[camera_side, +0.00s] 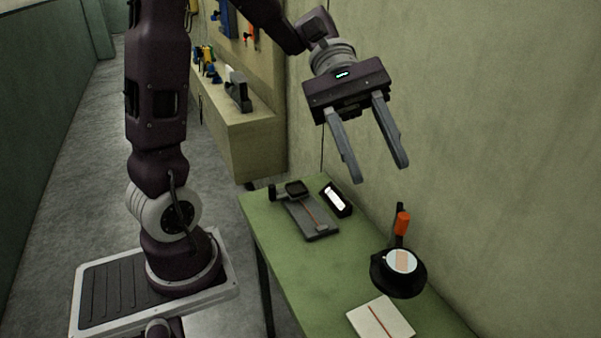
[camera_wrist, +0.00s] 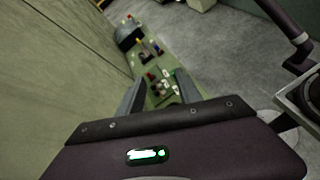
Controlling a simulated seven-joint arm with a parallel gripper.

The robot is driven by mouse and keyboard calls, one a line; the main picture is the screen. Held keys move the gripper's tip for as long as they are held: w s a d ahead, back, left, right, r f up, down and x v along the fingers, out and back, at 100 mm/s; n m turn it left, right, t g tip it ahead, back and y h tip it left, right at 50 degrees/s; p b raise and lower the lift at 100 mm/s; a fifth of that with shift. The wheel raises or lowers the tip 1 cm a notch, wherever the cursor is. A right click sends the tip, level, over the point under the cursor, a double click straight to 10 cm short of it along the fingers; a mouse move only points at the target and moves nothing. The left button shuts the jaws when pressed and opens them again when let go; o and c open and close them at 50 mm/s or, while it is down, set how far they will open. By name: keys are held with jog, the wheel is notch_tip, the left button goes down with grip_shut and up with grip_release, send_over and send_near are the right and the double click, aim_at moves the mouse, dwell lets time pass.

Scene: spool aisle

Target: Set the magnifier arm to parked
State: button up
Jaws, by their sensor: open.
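The magnifier (camera_side: 401,261) is at the right of the green table in the side view. It has a round black rim with a pale lens. An orange grip (camera_side: 402,223) stands upright behind the lens, next to a dark post. I cannot tell the arm's hinge position or any parked mark. My gripper (camera_side: 380,173) is open and empty, with its two grey fingers pointing down, well above the table and up from the magnifier. In the wrist view my gripper (camera_wrist: 159,74) shows its fingers apart; the small objects beyond are too small to name surely.
On the green table (camera_side: 285,262) are a grey device with a slide (camera_side: 317,226), a small black box with a white screen (camera_side: 337,199) and a white card with a red line (camera_side: 381,318). A wall runs along the table's back edge. A beige bench (camera_side: 245,140) stands beyond.

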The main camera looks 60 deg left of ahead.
aim_at(401, 235)
jog(key=s+a+f+m+t+y, duration=0.1)
jog(key=s+a+f+m+y, duration=0.1)
jog(key=s+m+y, duration=0.5)
jog(key=shift+s+a+t+y, duration=0.15)
jog(key=shift+s+t+y, duration=0.25)
jog(key=shift+s, duration=0.55)
jog(key=shift+c, duration=0.4)
